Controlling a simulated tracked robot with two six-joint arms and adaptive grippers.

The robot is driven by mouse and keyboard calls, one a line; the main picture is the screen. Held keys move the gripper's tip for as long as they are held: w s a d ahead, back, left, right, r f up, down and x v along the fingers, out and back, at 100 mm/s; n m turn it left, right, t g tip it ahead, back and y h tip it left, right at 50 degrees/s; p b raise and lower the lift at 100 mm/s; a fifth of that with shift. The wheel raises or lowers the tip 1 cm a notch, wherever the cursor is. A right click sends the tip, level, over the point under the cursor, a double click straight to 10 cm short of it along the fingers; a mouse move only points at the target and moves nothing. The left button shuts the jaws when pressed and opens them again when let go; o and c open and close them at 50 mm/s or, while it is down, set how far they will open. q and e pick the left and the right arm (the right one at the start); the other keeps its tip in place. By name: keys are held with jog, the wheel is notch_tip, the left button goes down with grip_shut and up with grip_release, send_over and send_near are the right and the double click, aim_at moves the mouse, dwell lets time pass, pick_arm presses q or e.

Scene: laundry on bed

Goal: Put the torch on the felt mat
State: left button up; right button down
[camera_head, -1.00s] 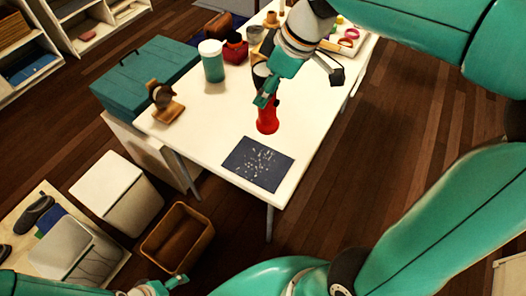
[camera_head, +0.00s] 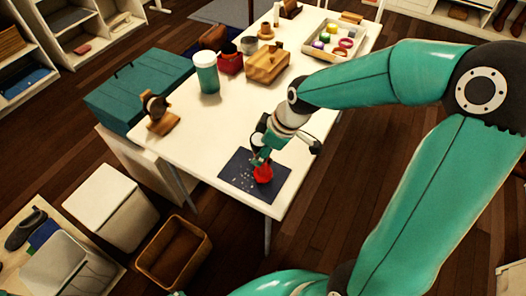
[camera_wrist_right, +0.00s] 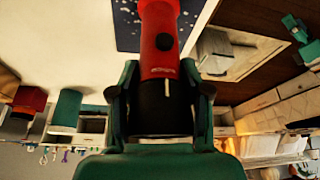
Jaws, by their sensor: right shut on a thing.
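The red torch (camera_head: 263,174) is over the dark blue felt mat (camera_head: 282,188) near the front end of the white table. My right gripper (camera_head: 260,158) is shut on the torch from above. In the right wrist view the torch (camera_wrist_right: 158,45) shows its red body and black end between the fingers of my right gripper (camera_wrist_right: 160,100). The mat (camera_wrist_right: 127,28) shows behind the torch there. I cannot tell whether the torch touches the mat. My left gripper is not clearly in view.
The white table (camera_head: 205,130) also holds a teal-and-white cup (camera_head: 207,75), a wooden stand (camera_head: 161,118), a wooden box (camera_head: 267,66) and a tray of small items (camera_head: 335,42). A teal chest (camera_head: 140,88) stands at its left. A brown bin (camera_head: 173,252) is on the floor.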

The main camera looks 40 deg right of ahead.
jog(key=shift+f, duration=0.45)
jog(key=shift+c, duration=1.8)
grip_release()
jog(key=v, duration=1.2)
jog(key=shift+p, duration=0.3)
jog(key=shift+r, duration=0.1)
